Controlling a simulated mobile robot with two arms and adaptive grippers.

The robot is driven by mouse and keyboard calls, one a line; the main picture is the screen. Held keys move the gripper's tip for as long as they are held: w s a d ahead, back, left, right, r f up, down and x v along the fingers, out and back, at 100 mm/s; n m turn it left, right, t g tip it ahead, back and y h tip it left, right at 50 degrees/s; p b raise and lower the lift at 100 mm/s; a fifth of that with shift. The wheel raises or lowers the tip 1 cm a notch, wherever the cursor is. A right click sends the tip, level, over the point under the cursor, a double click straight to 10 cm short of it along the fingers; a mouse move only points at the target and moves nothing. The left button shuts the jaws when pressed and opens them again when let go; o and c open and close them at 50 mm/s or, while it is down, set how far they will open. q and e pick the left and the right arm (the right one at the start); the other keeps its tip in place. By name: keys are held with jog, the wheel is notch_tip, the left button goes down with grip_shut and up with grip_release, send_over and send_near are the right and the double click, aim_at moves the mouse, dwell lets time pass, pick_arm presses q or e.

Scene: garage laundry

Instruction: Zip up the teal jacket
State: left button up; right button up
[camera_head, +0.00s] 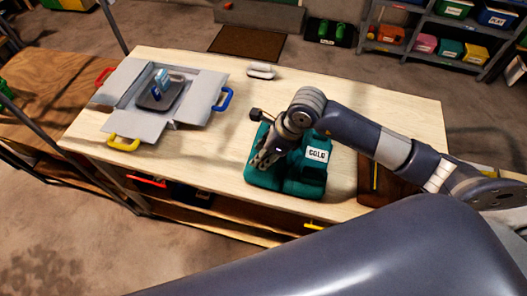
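The teal jacket (306,181) lies folded on the light wooden table, near its front edge and right of the middle. A white label reading "COLD" (317,155) shows on it. My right arm reaches in from the right, and its gripper (264,158) points down at the left part of the jacket. The fingers are small and dark against the teal cloth; I cannot tell whether they are open or shut, or touch it. The arm hides part of the jacket, and I cannot make out its zipper or pull. My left gripper is not in view.
An opened grey box (115,88) with coloured handles holds a dark tray with a blue item on the table's left. A small pale object (262,71) lies at the back edge. A brown board (386,184) lies right of the jacket. The table's middle is clear.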

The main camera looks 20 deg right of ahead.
jog(key=shift+c, duration=0.3)
grip_shut()
jog(key=shift+w+d+f, duration=0.1)
jog(key=shift+w+d, duration=0.1)
jog(key=shift+w, duration=0.05)
jog(key=w+d+b, duration=0.2)
jog(key=w+b, duration=0.1)
jog(key=w+d+b, duration=0.2)
jog(key=w+d, duration=0.1)
jog(key=w, duration=0.1)
jog(key=w+d+b, duration=0.2)
jog(key=w+b, duration=0.1)
jog(key=w, duration=0.1)
jog(key=shift+w+d+b, duration=0.25)
jog(key=shift+d+b, duration=0.1)
jog(key=shift+o, duration=0.3)
grip_release()
